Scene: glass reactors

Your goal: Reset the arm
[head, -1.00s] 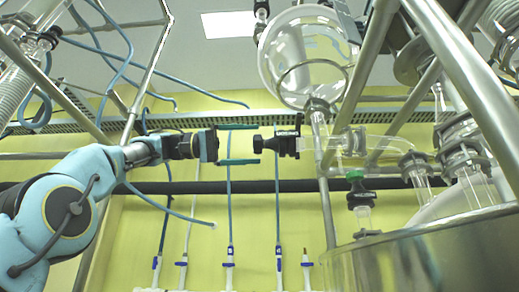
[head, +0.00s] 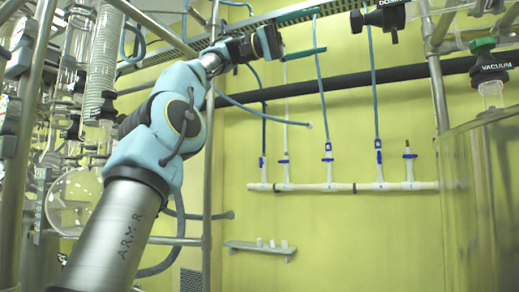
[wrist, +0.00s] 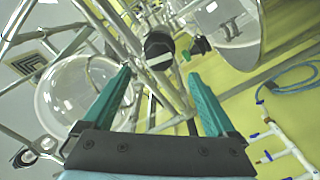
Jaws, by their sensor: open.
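My gripper (head: 322,30) is at the top of the head view, with its two green fingers spread apart and nothing between them. In the wrist view my gripper (wrist: 160,72) is also open and empty. A black knob (head: 385,17) on the glassware lies just right of the fingertips in the head view, apart from them. In the wrist view the black knob (wrist: 158,48) shows beyond the gap between the fingers. My arm stretches up from the lower left of the head view.
A green-topped vacuum valve (head: 490,62) stands over a large vessel (head: 480,200) at right. Glass flasks (head: 75,200) and metal posts crowd the left. A white pipe manifold (head: 330,187) and a small shelf (head: 260,249) are on the yellow wall. The lower middle looks clear.

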